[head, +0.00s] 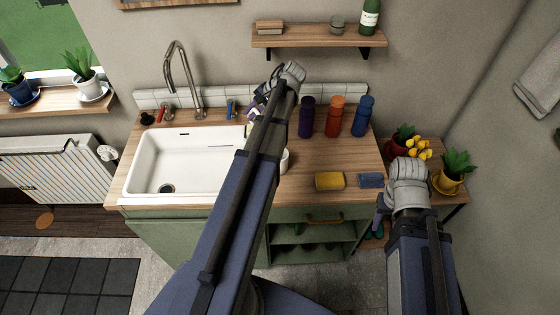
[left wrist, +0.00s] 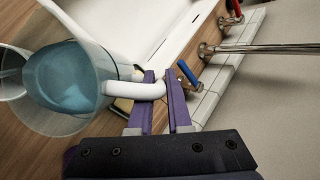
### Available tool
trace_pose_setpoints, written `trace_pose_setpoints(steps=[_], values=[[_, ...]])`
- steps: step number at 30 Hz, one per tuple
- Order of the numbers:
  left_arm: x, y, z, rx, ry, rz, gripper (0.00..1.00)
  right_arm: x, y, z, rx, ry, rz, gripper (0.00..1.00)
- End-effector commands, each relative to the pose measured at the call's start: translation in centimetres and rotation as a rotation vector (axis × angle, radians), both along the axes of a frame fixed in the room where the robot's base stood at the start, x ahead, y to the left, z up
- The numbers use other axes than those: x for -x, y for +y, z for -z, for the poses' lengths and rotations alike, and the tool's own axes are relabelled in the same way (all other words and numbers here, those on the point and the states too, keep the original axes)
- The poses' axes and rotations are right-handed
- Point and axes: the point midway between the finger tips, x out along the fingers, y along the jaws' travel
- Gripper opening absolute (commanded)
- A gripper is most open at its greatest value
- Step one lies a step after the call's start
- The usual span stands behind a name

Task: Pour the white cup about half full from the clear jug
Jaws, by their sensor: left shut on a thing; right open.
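My left gripper (head: 254,108) is shut on the white handle (left wrist: 135,90) of the clear jug (left wrist: 62,120), which holds blue liquid. The jug fills the left of the left wrist view; my left arm hides it in the head view. A white cup (head: 284,161) stands on the wooden worktop, mostly hidden behind my left arm. A white shape, possibly this cup, shows at the left edge of the left wrist view, partly behind the jug. I cannot see the cup's contents. My right gripper (head: 380,218) is open and empty beyond the worktop's right end.
A white sink (head: 168,148) with a tall tap (head: 184,75) lies left. Purple (head: 306,117), orange (head: 335,117) and blue (head: 362,117) bottles stand at the back. A yellow sponge (head: 330,181) and a blue one (head: 371,180) lie in front. Potted plants stand right.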

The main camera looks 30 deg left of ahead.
Motion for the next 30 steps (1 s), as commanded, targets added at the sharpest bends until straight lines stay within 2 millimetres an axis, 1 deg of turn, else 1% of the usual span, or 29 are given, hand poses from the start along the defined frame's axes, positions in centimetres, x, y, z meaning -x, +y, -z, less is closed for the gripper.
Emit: trace_pose_setpoints(steps=[30], values=[[0.06,-0.13,-0.13,-0.035,-0.013,0.001,0.0,0.0,0.0,0.28,0.0,0.0,0.0,0.53]])
